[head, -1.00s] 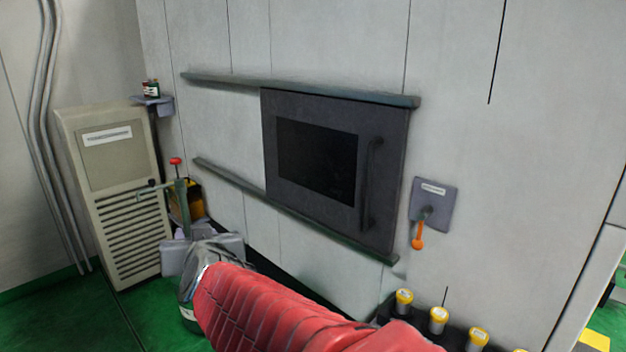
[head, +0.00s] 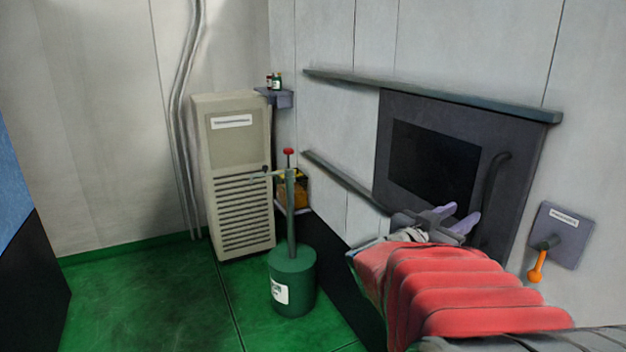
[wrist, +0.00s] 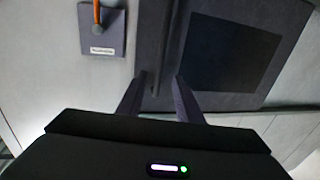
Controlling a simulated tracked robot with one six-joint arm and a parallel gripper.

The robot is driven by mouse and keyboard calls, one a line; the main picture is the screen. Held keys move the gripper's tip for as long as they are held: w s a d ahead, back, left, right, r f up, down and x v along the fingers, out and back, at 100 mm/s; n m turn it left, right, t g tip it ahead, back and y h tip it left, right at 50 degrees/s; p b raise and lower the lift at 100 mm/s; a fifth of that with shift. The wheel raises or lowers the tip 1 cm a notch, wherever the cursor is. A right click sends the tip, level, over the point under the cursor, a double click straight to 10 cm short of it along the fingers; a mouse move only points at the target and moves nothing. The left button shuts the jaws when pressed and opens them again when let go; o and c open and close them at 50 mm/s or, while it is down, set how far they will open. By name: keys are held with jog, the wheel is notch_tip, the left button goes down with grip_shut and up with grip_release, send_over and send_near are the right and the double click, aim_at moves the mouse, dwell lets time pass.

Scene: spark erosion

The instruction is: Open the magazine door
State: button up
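The magazine door (head: 395,165) is a dark grey sliding panel with a black window, set between two rails. It sits at the right end of the rails and covers its place in the wall. Its dark vertical handle (head: 492,185) is on the door's right side. My gripper (head: 462,216) is in front of the door's lower part, left of the handle in the head view. In the wrist view my gripper (wrist: 158,80) is open, and the handle (wrist: 170,45) runs between its fingertips. Whether it touches them cannot be told. My arm hides the door's lower edge.
A grey plate with an orange lever (head: 537,266) is right of the door; it also shows in the wrist view (wrist: 102,40). The upper rail (head: 345,80) extends left. A green drum with a pump (head: 292,285) and a beige cabinet (head: 235,165) stand left.

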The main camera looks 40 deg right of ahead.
aim_at(485, 198)
jog(key=d, duration=1.3)
jog(key=shift+w+d, duration=0.35)
jog(key=shift+d, duration=0.05)
jog(key=shift+c, duration=0.5)
grip_shut()
